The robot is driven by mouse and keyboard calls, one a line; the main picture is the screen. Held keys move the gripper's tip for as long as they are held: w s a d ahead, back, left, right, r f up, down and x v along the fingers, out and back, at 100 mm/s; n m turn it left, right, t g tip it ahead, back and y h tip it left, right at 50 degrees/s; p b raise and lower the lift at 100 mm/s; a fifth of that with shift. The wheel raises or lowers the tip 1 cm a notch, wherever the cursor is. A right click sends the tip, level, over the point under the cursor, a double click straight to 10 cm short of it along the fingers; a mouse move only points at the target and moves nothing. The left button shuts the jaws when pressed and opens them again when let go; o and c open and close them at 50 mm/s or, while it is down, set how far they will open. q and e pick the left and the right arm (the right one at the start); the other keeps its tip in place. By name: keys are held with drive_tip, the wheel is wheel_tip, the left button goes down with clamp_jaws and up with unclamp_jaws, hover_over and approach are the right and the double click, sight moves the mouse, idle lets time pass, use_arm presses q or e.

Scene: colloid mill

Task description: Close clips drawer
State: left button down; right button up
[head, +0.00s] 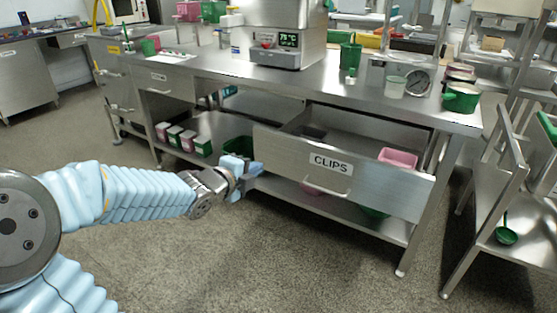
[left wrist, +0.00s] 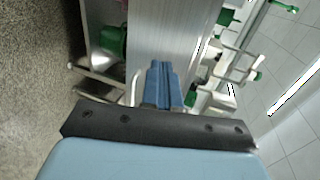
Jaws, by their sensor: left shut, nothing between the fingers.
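The clips drawer (head: 295,155) is a wide steel drawer under the long steel table, with a white CLIPS label on its front and a bar handle below the label. It stands pulled out, and its inside shows from above. My left gripper (head: 254,169) is at the left end of the drawer front, with its blue fingers shut and empty. Whether it touches the drawer I cannot tell. In the left wrist view the shut blue fingers (left wrist: 162,85) point along a broad steel panel (left wrist: 175,40). My right gripper is in neither view.
A pink container (head: 398,157) sits at the drawer's right side. A lower shelf (head: 370,222) runs beneath the drawer. A steel cart stands at the right. The floor in front is clear.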

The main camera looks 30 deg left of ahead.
sight(282, 154)
use_arm(q)
drive_tip(key=x, duration=0.3)
drive_tip(key=p+x, duration=0.1)
drive_tip(key=x, duration=0.3)
drive_tip(key=r+x, duration=0.1)
drive_tip(key=x, duration=0.2)
drive_tip(key=shift+w, duration=0.45)
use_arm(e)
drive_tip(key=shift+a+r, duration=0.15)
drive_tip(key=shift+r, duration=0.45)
use_arm(q)
drive_tip(key=shift+f, duration=0.1)
